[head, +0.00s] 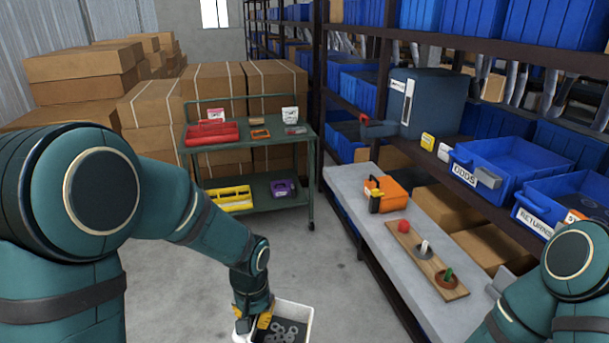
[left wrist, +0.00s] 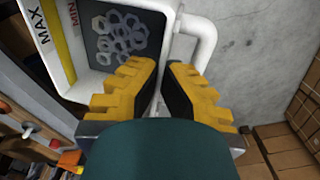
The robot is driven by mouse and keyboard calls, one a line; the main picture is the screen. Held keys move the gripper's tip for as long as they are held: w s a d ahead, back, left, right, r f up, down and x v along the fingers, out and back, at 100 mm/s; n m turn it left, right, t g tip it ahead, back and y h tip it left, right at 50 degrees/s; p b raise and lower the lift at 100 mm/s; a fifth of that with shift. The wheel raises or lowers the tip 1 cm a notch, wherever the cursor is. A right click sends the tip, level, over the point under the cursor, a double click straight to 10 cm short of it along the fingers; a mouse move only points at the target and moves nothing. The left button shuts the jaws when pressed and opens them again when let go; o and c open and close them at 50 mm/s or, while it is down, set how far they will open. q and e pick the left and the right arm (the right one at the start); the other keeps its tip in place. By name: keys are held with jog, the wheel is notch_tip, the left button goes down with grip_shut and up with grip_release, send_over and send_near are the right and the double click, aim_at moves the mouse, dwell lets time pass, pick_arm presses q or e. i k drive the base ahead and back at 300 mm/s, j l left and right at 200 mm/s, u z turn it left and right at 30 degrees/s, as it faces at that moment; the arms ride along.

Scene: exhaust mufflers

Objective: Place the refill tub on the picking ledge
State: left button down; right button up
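The refill tub (head: 306,318) is a white open container holding several grey nuts, at the bottom edge of the head view. My left gripper (left wrist: 160,68), with yellow stepped fingers, is shut on the tub's wall at the handle side. The tub's underside is hidden. The picking ledge appears to be the long grey ledge (head: 352,190) right of centre. My right arm shows at the lower right; its gripper is out of view.
Blue bins (head: 510,160) fill the shelf behind. A green cart (head: 310,165) stands beyond. Floor between cart and ledge is clear.

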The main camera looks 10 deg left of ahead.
aim_at(358, 176)
jog(key=u, duration=0.4)
jog(key=i+u, duration=0.15)
jog(key=u, duration=0.6)
jog(key=i+l, duration=0.3)
jog(key=i, duration=0.2)
jog(key=i+l, duration=0.3)
jog(key=i, duration=0.15)
jog(key=i+l, duration=0.15)
jog(key=i, duration=0.4)
jog(key=i+l, duration=0.15)
jog(key=i, duration=0.45)
jog(key=i+j+z, duration=0.1)
jog(key=i, duration=1.1)
jog(key=i+z, duration=0.1)
jog(key=z, duration=3.55)
